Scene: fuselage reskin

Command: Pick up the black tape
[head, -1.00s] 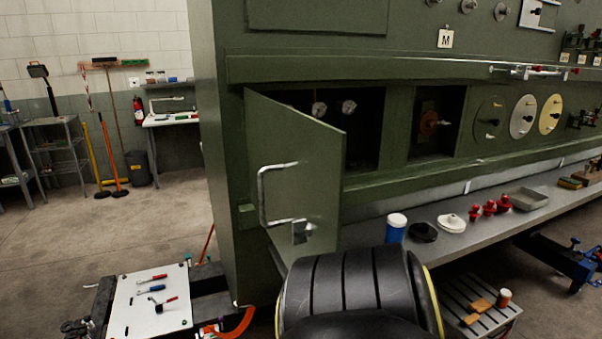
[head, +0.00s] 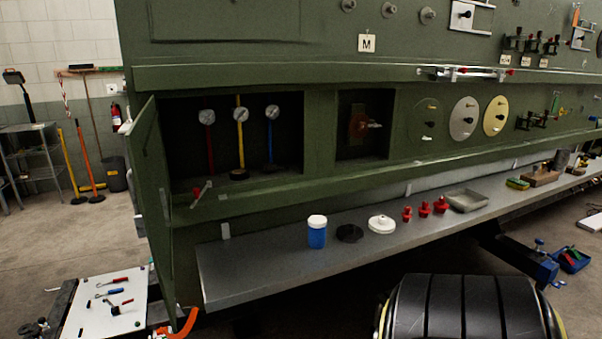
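Two dark round things could be the black tape, and I cannot tell for sure which. One is a small black ring-like thing (head: 239,174) on the floor of the open compartment, below the yellow-stemmed gauge. The other is a flat black disc (head: 349,233) on the grey shelf, between a blue jar with a white lid (head: 317,232) and a white round part (head: 381,225). Neither of my grippers is in view.
The green cabinet door (head: 150,200) stands open at the left, seen nearly edge-on. Several gauges (head: 240,115) stand in the compartment. Red knobs (head: 425,208) and a grey tray (head: 466,201) sit farther right on the grey shelf (head: 260,265). A white board with tools (head: 105,305) is lower left.

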